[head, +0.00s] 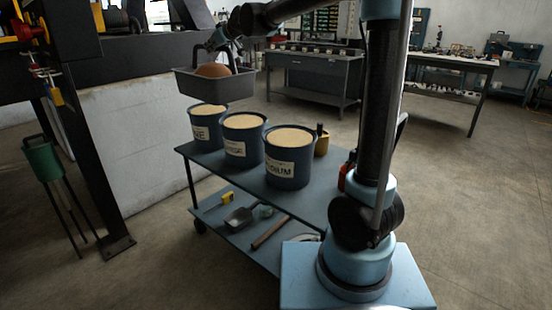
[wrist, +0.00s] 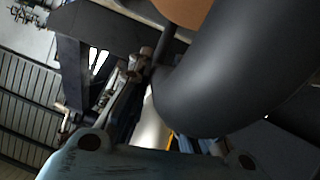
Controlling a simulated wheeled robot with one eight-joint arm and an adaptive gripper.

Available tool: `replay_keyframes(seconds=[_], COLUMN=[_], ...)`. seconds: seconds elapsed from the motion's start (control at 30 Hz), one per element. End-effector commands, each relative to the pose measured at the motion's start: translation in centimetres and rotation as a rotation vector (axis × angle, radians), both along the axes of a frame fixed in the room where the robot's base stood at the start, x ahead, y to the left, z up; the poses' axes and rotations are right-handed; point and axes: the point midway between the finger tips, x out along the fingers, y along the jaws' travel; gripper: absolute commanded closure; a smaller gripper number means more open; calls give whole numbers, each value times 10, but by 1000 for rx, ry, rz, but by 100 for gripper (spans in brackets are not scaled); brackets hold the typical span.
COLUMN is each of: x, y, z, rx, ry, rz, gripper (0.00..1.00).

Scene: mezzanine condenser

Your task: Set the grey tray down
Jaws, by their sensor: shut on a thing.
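The grey tray (head: 212,86) hangs in the air in the upper left of the head view, roughly level. A round brown object (head: 212,70) sits in it, and a dark handle arches over it. In the wrist view a thick dark curved bar, seemingly the handle (wrist: 225,75), fills the right side, with part of the brown object (wrist: 183,10) at the top edge. The fingertips are partly hidden by the handle and hard to make out.
A blue-grey cart (head: 312,205) carries several labelled tubs of pale grain, the nearest (head: 285,172) at its middle. Its lower shelf (head: 219,213) holds a scoop and tools. A dark beam (head: 130,58) over a white wall stands behind the tray. A green stand (head: 42,158) is at left.

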Motion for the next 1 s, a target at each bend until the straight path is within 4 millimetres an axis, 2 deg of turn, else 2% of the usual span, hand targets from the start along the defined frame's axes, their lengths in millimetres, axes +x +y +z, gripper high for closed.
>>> replay_keyframes(seconds=[0.1, 0.6, 1.0], x=[28, 131, 200], y=[-15, -86, -151], z=[-8, -39, -66], rx=[1, 1, 3], ry=[2, 4, 0], rz=[-9, 4, 32], gripper=[100, 100, 100])
